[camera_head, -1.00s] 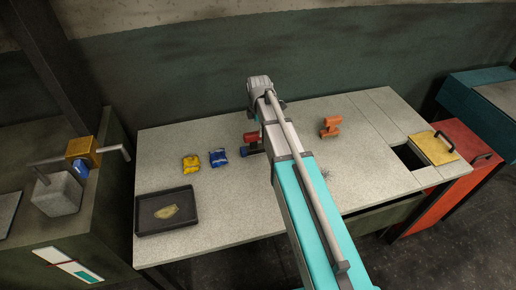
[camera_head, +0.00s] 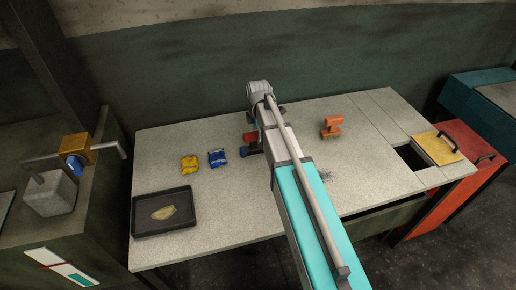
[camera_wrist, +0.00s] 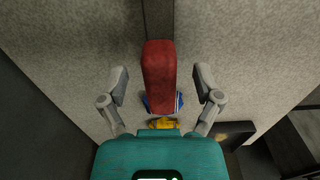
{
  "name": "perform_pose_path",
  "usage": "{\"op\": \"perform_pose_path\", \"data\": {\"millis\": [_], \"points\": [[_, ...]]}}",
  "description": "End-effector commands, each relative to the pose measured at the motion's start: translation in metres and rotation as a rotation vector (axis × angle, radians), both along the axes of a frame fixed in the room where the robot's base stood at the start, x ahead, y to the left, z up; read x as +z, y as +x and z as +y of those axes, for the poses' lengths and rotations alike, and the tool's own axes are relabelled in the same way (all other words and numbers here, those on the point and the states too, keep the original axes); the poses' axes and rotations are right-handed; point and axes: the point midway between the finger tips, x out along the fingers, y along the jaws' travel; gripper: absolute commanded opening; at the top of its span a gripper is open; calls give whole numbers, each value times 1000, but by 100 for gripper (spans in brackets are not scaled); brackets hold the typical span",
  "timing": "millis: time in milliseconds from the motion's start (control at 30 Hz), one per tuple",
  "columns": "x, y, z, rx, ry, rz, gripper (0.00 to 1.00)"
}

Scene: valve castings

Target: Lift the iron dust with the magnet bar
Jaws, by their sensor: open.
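The magnet bar, as far as I can tell, is the red block (camera_wrist: 158,72) with a dark bar (camera_wrist: 158,18) running up behind it. In the head view its red part (camera_head: 250,136) shows just left of my arm, and the rest is partly hidden. My gripper (camera_wrist: 161,80) is open, its two fingers apart on either side of the red block, with a gap on each side. The iron dust (camera_head: 325,176) is a faint dark patch on the bench, right of my arm.
Yellow (camera_head: 190,163) and blue (camera_head: 217,158) pieces lie left of the bar. A black tray (camera_head: 140,229) with a pale yellowish thing is at front left. An orange casting (camera_head: 331,126) stands at right, near a square opening (camera_head: 410,158) and yellow lid (camera_head: 436,147).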

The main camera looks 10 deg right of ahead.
Motion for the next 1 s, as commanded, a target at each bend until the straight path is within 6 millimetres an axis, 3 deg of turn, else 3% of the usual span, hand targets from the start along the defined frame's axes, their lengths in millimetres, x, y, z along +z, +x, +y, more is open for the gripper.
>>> {"op": "perform_pose_path", "data": {"millis": [300,1000], "points": [[-24,0,0,0,0,0,83],[-25,0,0,0,0,0,83]]}}
